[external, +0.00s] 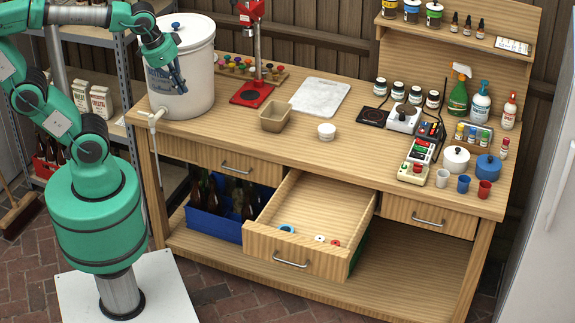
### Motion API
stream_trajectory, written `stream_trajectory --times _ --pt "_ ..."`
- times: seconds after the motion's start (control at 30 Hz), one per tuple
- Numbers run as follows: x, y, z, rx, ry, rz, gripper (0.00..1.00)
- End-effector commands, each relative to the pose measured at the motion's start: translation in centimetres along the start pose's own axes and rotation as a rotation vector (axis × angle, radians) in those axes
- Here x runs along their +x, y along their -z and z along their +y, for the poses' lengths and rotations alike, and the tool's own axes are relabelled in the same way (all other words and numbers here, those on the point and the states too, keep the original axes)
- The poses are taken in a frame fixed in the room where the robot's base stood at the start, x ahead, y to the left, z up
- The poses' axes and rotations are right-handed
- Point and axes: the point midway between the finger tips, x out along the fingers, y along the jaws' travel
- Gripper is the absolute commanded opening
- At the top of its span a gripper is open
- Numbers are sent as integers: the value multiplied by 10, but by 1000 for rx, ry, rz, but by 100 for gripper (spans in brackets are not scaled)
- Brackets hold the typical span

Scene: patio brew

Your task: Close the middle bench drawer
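The middle bench drawer (298,258) is pulled out from the wooden bench (330,155). It has a wooden front with a metal bar handle (290,263). Inside lie a blue ring (287,229) and a few small white and red pieces near the front. My gripper (180,88) is at the upper left, in front of the white bucket, well above and left of the drawer and apart from it. Its fingers point down; they are too small to tell whether they are open or shut.
The left drawer (225,165) and right drawer (430,216) are shut. A blue crate of bottles (213,224) stands under the bench beside the open drawer. A white bucket (197,62), a beige tub (276,119) and a small white bowl (326,131) stand on the bench top.

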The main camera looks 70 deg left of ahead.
Motion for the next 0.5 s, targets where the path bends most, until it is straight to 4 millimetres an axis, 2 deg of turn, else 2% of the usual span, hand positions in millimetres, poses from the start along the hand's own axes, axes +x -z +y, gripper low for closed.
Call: stream_trajectory --times 0.5 --pt "67 36 48 357 74 -308 0"
